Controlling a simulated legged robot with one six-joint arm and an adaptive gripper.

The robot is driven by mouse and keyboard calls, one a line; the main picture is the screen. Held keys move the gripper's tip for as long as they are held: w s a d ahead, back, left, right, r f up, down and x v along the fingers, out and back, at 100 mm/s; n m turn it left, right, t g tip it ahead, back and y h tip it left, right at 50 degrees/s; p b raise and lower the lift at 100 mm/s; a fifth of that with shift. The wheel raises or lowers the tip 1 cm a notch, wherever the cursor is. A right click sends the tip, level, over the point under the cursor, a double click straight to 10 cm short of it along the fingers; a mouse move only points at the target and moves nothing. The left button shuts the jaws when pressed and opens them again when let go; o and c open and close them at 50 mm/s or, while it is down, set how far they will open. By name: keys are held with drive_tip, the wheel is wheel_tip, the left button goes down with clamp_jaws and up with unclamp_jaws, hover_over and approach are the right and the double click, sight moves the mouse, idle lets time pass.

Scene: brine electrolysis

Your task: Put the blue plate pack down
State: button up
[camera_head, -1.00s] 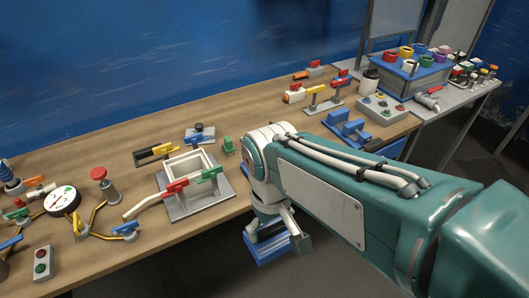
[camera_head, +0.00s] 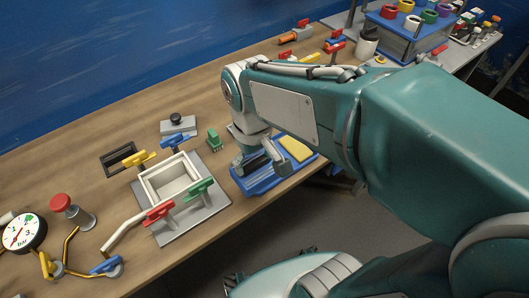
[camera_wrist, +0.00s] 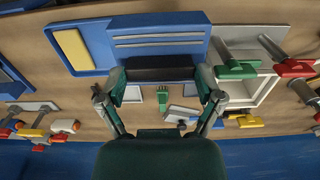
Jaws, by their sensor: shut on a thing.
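My gripper (camera_head: 261,163) is low over the front of the bench. It is shut on the dark upper part of the blue plate pack (camera_head: 258,178). In the wrist view the fingers (camera_wrist: 161,78) grip both ends of a black bar, with a blue part with pale parallel lines (camera_wrist: 155,40) just beyond. A blue tray (camera_wrist: 85,20) with a yellow pad (camera_wrist: 73,50) lies around or under this; the pad also shows in the head view (camera_head: 296,148). I cannot tell where pack and tray meet, or whether the pack touches it.
Left of the gripper stands a white square frame (camera_head: 150,186) on a grey plate, with red, green, yellow and blue handles. A small green block (camera_head: 213,139) is close by. A gauge (camera_head: 24,232) and red-capped post (camera_head: 70,210) stand further left. The bench's front edge is near.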

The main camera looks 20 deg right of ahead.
drive_tip(key=w+d+f, duration=0.1)
drive_tip(key=w+f, duration=0.1)
drive_tip(key=w, duration=0.1)
drive_tip(key=w+d+f, duration=0.2)
drive_tip(key=w+f, duration=0.1)
drive_tip(key=w+d+f, duration=0.2)
drive_tip(key=f, duration=0.1)
drive_tip(key=shift+w+d, duration=0.2)
drive_tip(key=shift+w, duration=0.2)
drive_tip(key=shift+w+d+f, duration=0.1)
drive_tip(key=shift+w+f, duration=0.1)
drive_tip(key=shift+f, duration=1.6)
drive_tip(key=shift+f, duration=0.15)
drive_tip(key=o, duration=1)
drive_tip(key=shift+o, duration=0.2)
